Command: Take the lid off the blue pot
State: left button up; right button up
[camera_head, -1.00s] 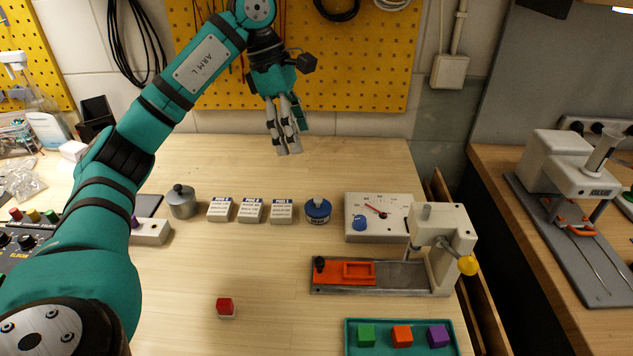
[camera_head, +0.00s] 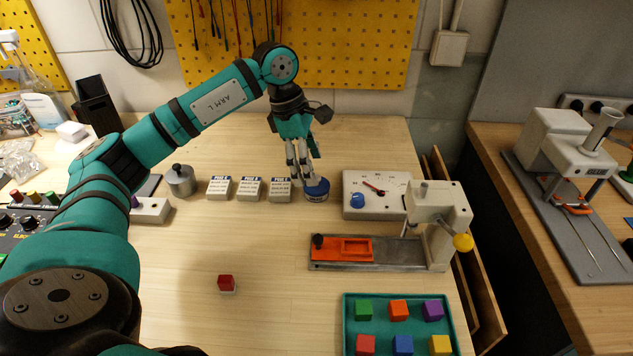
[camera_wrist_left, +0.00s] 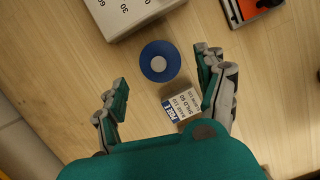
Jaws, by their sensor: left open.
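The blue pot (camera_head: 317,194) stands on the bench, right of the row of labelled white blocks. In the left wrist view its round blue lid (camera_wrist_left: 150,68) with a pale centre knob (camera_wrist_left: 158,64) shows from above, on the pot. My left gripper (camera_head: 305,183) hangs just above and in front of the pot in the head view, hiding part of its top. In the left wrist view the fingers of my left gripper (camera_wrist_left: 165,80) are spread apart with nothing between them gripped. My right gripper is not in view.
Labelled white blocks (camera_head: 250,188) stand close left of the pot, and a grey lidded pot (camera_head: 181,181) farther left. A dial meter box (camera_head: 357,181) is close right. A press with an orange fixture (camera_head: 343,249) and a green tray (camera_head: 383,325) lie in front.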

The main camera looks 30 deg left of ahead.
pick_arm(q)
jog(key=shift+x, duration=1.95)
jog(key=c, duration=0.8)
jog(key=shift+r, duration=0.2)
